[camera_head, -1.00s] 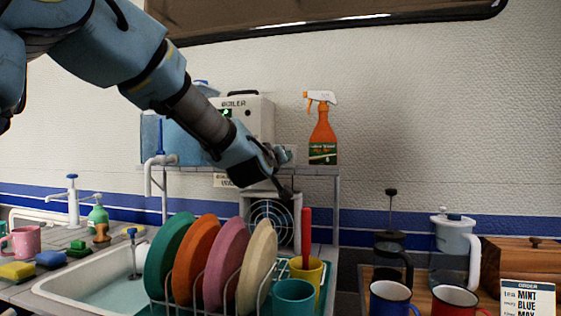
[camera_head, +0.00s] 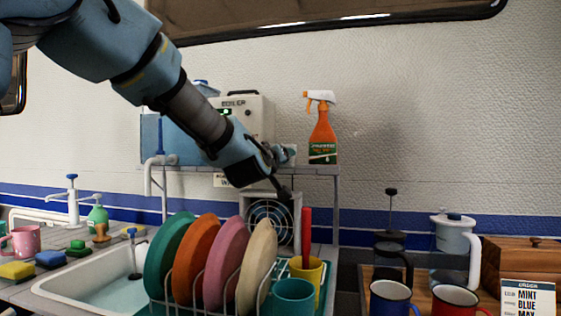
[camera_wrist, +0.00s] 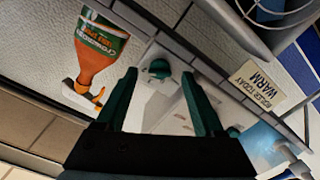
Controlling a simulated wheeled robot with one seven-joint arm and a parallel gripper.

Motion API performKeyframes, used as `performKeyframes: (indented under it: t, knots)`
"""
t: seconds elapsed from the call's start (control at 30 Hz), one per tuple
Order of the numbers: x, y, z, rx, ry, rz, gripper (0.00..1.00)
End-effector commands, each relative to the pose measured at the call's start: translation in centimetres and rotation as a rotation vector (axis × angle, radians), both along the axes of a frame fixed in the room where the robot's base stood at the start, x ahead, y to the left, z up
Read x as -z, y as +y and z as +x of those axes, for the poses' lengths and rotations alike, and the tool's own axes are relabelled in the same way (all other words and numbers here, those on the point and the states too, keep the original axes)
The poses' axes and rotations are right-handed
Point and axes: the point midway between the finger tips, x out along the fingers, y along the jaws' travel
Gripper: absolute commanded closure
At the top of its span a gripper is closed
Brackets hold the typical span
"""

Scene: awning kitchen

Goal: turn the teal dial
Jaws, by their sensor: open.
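My gripper (camera_head: 285,192) reaches down in front of the shelf there.
The orange spray bottle (camera_head: 323,135) stands on the shelf right of my gripper. A sign (camera_wrist: 260,84) reads "BOILER TODAY WARM". Below are a fan (camera_head: 268,215), racked plates (camera_head: 220,262) and cups (camera_head: 293,297). The wall right of the bottle is clear.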

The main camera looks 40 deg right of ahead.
Motion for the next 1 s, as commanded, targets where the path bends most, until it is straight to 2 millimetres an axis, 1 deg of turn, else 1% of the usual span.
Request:
performKeyframes:
  t: [0.3,0.4,0.5,0.7,1.0]
  knots:
    - [0.1,5.1,-3.3,0.0,-0.004,0.0,0.3]
    - [0.1,6.5,-4.2,0.0,-0.002,0.0,0.3]
    - [0.1,7.4,-4.8,0.001,-0.003,0.001,0.3]
    - [0.1,8.2,-5.3,0.0,0.0,0.001,0.3]
    - [0.1,8.2,-5.3,0.0,0.0,0.001,0.3]
